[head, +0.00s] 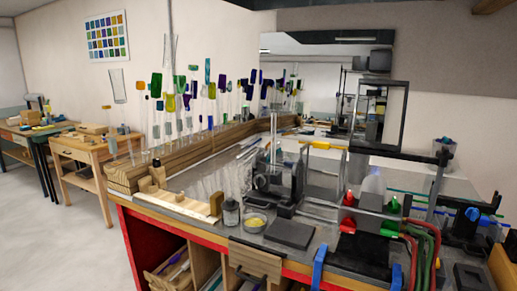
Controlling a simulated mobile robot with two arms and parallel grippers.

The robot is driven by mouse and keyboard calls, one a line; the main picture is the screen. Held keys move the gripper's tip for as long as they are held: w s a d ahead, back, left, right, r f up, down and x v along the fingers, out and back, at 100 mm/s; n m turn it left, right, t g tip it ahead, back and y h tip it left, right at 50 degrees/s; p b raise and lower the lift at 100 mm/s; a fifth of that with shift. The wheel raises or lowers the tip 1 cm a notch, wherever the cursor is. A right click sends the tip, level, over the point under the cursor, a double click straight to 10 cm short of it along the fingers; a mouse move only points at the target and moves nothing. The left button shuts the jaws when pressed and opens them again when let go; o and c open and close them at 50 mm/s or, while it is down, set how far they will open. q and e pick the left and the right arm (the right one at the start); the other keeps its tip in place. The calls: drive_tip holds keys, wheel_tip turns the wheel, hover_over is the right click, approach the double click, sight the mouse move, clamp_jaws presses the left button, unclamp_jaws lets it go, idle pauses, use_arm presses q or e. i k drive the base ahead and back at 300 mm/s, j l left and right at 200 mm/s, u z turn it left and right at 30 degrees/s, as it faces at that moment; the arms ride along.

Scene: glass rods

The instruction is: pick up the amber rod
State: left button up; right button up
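Several upright clear glass rods with coloured flat ends stand along the stepped wooden rack on the left side of the bench. I cannot tell which of these, if any, is the amber rod. Clear rods also lie across the bench in front of the rack, too faint to tell their colour. Neither of my grippers shows in the head view.
The stepped wooden rack (125,178) lines the bench's left side. A small jar (231,213), a yellow-filled dish (255,222) and a dark flat plate (290,233) sit near the front. Torch fittings with red and green hoses (428,245) crowd the right. Open floor (50,240) lies left.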

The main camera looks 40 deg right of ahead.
sight(325, 145)
drive_tip(key=i+z, duration=0.1)
drive_tip(key=z, duration=2.85)
